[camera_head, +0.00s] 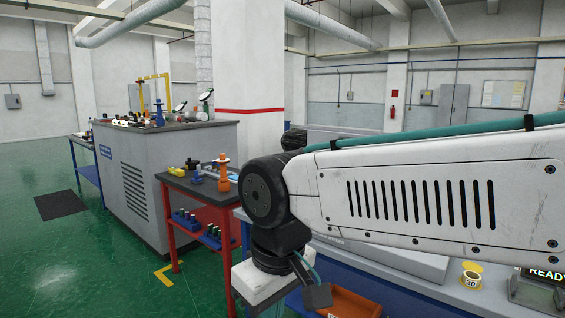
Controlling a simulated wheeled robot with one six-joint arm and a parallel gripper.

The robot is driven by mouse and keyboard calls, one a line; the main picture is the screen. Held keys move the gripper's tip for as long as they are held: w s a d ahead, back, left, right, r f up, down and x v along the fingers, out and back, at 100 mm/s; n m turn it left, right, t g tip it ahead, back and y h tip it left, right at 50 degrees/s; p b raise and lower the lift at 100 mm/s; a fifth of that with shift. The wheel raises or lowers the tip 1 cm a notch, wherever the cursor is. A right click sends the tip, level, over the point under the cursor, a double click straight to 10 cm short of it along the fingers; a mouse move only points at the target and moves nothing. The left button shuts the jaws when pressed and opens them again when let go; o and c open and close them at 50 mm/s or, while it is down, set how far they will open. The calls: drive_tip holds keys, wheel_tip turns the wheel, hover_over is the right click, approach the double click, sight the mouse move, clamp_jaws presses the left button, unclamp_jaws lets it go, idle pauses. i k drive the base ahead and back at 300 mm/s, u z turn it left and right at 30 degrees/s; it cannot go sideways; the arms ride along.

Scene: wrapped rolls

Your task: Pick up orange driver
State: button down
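An orange upright object (224,180), which looks like the orange driver, stands on the dark top of the red-framed table (206,196), left of my arm. It has a wider base and a narrow upper part; its details are too small to tell. My white arm reaches in from the right, and its dark wrist points down in the middle of the view. My gripper's fingers do not show; the wrist runs out at the bottom edge. The orange object is apart from my arm, farther back and to the left.
Blue and yellow items (177,171) share the red table top, with several blue items on its lower shelf. A grey cabinet (165,180) with tools stands behind it.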

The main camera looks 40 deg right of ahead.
sight(224, 178)
drive_tip(key=z, duration=0.5)
drive_tip(key=i, duration=1.05)
drive_tip(key=u, duration=0.2)
drive_tip(key=k, duration=0.6)
drive_tip(key=u, duration=0.95)
drive_tip(key=i, duration=2.9)
drive_tip(key=z, duration=1.6)
drive_tip(key=i, duration=0.85)
drive_tip(key=z, duration=0.7)
